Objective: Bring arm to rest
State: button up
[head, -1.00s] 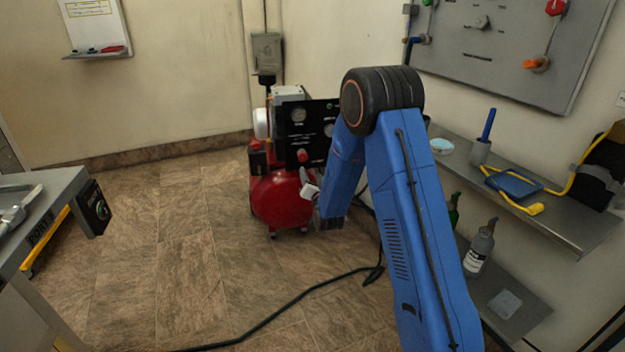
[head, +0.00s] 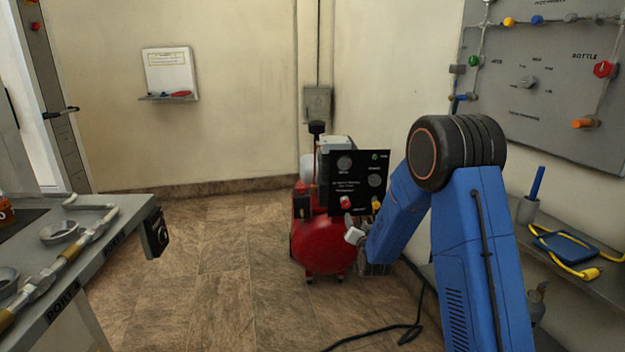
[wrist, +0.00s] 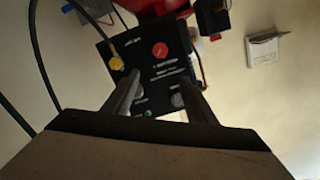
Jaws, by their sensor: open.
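My blue arm rises at the right of the head view and bends down at its black elbow joint, toward the red compressor (head: 322,245). My gripper (wrist: 160,92) shows in the wrist view as two grey fingers set apart, with nothing between them. Behind the fingers is the compressor's black panel (wrist: 180,70), with a red knob (wrist: 160,49) and a yellow fitting (wrist: 116,63). In the head view the panel (head: 358,182) shows gauges and lettering. The gripper end is mostly hidden by my forearm there, and I cannot tell its exact distance from the panel.
A grey bench (head: 88,262) with a hose and rings stands at the left. A shelf (head: 560,262) at the right carries a blue pad (head: 562,246) and a yellow cord. A valve board (head: 545,110) hangs above it. A black cable (head: 385,333) lies on the floor; the middle floor is clear.

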jog(key=s+d+r+n+g, duration=0.1)
jog(key=s+r+g, duration=0.1)
jog(key=s+r, duration=0.45)
jog(key=s+d+r+n+g, duration=0.1)
jog(key=s+r+g, duration=0.15)
jog(key=s, duration=0.65)
jog(key=s+d+r+n+g, duration=0.1)
jog(key=s+d+r+g, duration=0.1)
jog(key=s+r, duration=0.45)
jog(key=s+d+f+n+g, duration=0.1)
jog(key=s+g, duration=0.1)
jog(key=s, duration=1.6)
jog(key=s+d+f+n+g, duration=0.1)
jog(key=s+d+g, duration=0.1)
jog(key=s, duration=1.7)
jog(key=shift+s+f+n+g, duration=0.15)
jog(key=shift+f+n+g, duration=0.15)
jog(key=shift+g, duration=0.55)
